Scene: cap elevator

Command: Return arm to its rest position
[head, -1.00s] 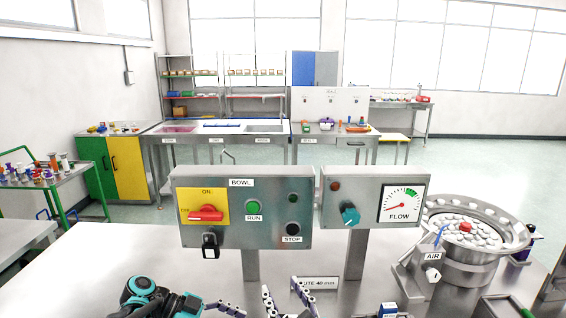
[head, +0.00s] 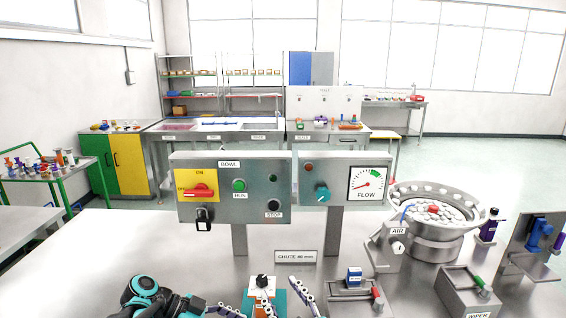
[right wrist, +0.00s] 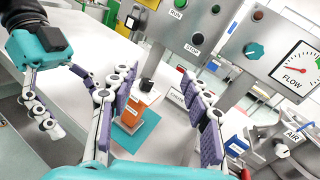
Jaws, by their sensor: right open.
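My right gripper (head: 272,282) is at the bottom centre of the head view, its two purple-padded fingers spread. In the right wrist view it (right wrist: 158,74) is open and nothing is gripped. Behind the gap between its fingers stands an orange-and-white block (right wrist: 138,108) with a black top, on a teal pad (right wrist: 132,132); fingers partly cover it in the head view. My left arm's teal and black joint (head: 146,290) is at the lower left of the head view. The left gripper (right wrist: 60,95) shows at the left of the right wrist view; its opening is unclear.
The BOWL panel (head: 258,185) and FLOW panel (head: 318,172) stand on posts behind the grippers, with a CHUTE sign (head: 296,257) below. A bowl of caps (head: 436,235), an AIR valve box (head: 392,245) and a WIPER box (head: 468,292) stand right. The left tabletop is clear.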

